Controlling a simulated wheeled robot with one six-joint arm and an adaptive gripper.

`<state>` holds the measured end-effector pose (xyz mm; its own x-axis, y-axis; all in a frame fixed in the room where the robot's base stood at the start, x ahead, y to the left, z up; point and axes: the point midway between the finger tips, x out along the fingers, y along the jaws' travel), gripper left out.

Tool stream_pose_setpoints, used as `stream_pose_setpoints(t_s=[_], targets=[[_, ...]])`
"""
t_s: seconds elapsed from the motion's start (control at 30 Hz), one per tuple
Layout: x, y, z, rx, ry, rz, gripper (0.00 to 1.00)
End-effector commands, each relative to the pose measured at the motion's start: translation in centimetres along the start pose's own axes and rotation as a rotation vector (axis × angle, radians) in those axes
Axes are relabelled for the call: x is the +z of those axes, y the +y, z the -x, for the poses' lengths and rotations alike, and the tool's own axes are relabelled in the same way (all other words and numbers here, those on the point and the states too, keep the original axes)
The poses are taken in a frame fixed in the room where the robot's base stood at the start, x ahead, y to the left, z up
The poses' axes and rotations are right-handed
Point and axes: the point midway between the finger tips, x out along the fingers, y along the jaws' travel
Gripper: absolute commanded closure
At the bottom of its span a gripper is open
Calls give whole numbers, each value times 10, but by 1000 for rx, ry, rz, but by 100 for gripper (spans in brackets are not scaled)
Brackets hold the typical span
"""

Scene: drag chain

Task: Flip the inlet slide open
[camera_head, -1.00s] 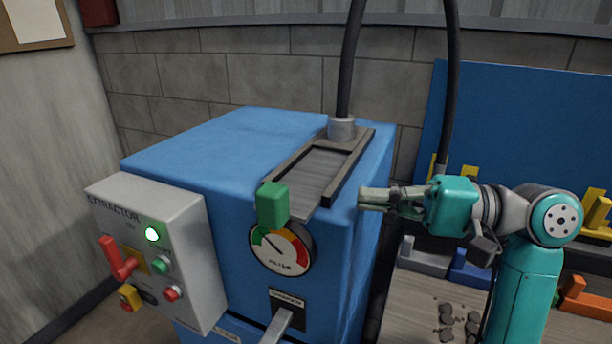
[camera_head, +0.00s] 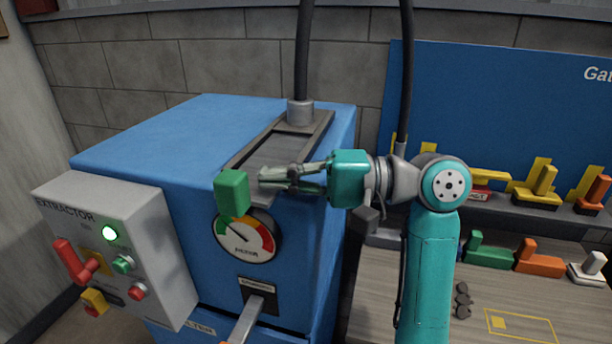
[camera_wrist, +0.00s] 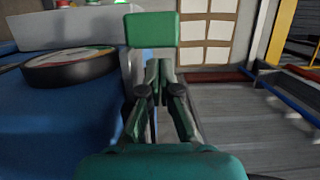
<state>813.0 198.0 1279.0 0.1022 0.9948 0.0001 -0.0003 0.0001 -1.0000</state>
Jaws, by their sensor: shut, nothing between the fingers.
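The inlet slide (camera_head: 273,152) is a grey plate in a dark frame on top of the blue extractor (camera_head: 150,135). A green block handle (camera_head: 232,192) stands at its front end, over the extractor's front edge. The plate lies along the frame, partly hidden by my fingers. My gripper (camera_head: 264,178) is shut and empty, just right of the green handle in the head view, with its fingers pointing at it. In the wrist view the green handle (camera_wrist: 151,29) is straight ahead beyond the fingertips (camera_wrist: 158,68). I cannot tell whether they touch it.
A hose (camera_head: 303,55) rises from a grey collar at the slide's back end. A control box (camera_head: 120,250) with a red lever and a lit green lamp is at the left. A dial gauge (camera_head: 246,237) sits below the handle. A bench (camera_head: 480,270) with coloured parts is at the right.

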Motion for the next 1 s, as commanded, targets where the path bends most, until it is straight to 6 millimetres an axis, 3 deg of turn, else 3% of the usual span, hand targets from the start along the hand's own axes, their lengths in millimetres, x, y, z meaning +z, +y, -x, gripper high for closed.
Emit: stream_pose_setpoints(t_s=[0.2,0.63,1.0], targets=[[0,0,-17,0,0,0,100],[3,0,-19,0,1,1,100],[67,0,-36,0,-1,1,100]])
